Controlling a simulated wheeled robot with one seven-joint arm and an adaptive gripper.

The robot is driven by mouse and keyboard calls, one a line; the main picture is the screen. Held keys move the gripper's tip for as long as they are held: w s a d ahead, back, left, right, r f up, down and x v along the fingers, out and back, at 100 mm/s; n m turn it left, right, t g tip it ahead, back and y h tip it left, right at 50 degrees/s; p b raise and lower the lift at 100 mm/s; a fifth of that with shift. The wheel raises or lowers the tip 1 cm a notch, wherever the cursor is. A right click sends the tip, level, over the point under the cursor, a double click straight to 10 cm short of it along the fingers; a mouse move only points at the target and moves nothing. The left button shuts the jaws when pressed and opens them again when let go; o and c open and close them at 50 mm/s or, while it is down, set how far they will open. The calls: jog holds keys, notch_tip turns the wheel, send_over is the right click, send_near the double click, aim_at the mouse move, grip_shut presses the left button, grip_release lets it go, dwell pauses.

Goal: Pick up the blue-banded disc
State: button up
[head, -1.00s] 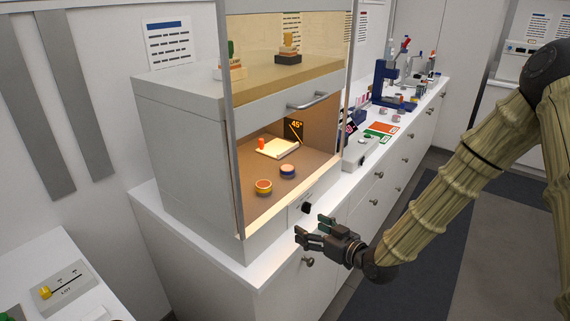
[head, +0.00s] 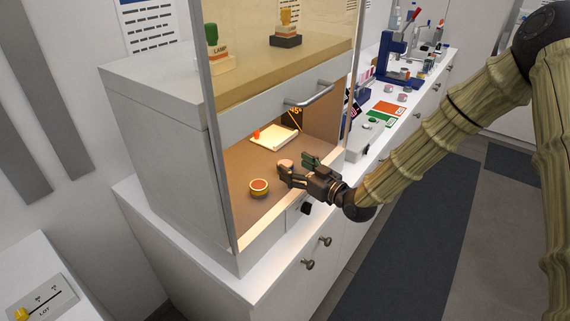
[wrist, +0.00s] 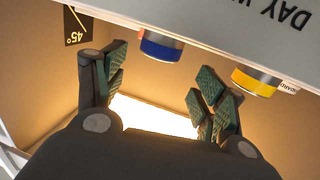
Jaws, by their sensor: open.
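The blue-banded disc (head: 285,163) lies on the cabinet floor. In the head view my gripper (head: 294,168) partly covers it, and its band is mostly hidden. The wrist view shows its blue band and pale rim clearly (wrist: 161,46), above and between my fingers. My gripper (wrist: 158,78) is open and empty at the cabinet's front opening, its fingers beside the disc in the head view. I cannot tell the exact gap. A yellow-banded disc (head: 259,188) with a reddish top lies to the left; it also shows in the wrist view (wrist: 257,81).
A pale pad (head: 273,137) with a small orange object (head: 256,134) lies farther in. A 45° sign (head: 294,117) is on the inner wall. The side wall bounds the left.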

aim_at(290, 165)
jog(key=shift+w+a+f+p, duration=0.35)
jog(key=shift+w+a+p, duration=0.35)
jog(key=shift+w, duration=0.15)
jog(key=shift+w+a+f+p, duration=0.3)
jog(key=shift+w+a+p, duration=0.3)
jog(key=shift+w, duration=0.2)
jog(key=shift+w+a+f, duration=0.15)
jog(key=shift+w+a, duration=0.3)
jog(key=shift+w, duration=0.05)
jog(key=c, duration=1.2)
